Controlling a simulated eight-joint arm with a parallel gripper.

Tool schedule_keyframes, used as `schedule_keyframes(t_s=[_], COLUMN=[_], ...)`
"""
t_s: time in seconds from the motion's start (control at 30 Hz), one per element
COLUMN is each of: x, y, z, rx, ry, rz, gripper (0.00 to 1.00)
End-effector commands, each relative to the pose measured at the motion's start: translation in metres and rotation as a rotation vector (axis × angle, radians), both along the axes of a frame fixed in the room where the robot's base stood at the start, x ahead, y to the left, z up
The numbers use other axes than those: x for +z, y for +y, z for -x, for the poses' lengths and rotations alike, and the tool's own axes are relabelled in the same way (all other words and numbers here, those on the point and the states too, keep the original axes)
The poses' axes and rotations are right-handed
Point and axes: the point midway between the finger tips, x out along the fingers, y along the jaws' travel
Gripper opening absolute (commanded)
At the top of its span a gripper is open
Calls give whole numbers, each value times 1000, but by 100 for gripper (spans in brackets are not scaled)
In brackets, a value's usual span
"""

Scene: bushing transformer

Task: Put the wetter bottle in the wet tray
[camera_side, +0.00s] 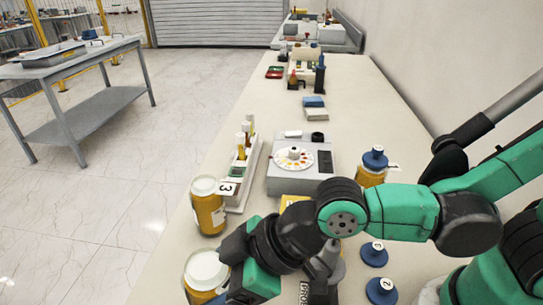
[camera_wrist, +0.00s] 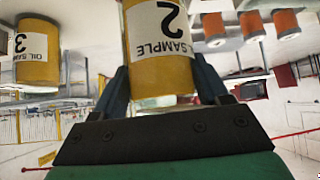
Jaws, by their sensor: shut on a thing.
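My gripper (camera_wrist: 160,88) is shut on a bottle of yellow oil, the sample 2 bottle (camera_wrist: 160,35), with a white label. In the side view this bottle (camera_side: 203,273) is at the bottom, at the bench's left edge, with a pale top. My arm partly hides it, and I cannot tell if it touches the bench. The sample 3 bottle (camera_side: 208,206) stands beyond it and also shows in the wrist view (camera_wrist: 37,58). A third bottle (camera_side: 371,168) with a blue cap stands at the right. A grey tray (camera_side: 52,57) lies on the far-left table; its marking is unreadable.
Blue caps (camera_side: 374,254) lie on the bench (camera_side: 240,105) right of my arm. A tube rack (camera_side: 245,170) and a grey device with a colour dial (camera_side: 293,158) stand beyond my gripper. A wall (camera_side: 420,60) bounds the right. Open floor separates the bench from the grey table (camera_side: 85,60).

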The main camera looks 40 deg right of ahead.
Motion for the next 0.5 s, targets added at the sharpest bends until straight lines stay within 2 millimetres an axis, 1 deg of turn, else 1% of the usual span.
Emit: schedule_keyframes(t_s=[0.17, 0.4, 0.5], x=[-10, -32, -36], y=[0, 0, 0], z=[0, 0, 0], rx=[0, 0, 0], ry=[-1, -1, -1], rz=[-1, -1, -1], gripper=[0, 0, 0])
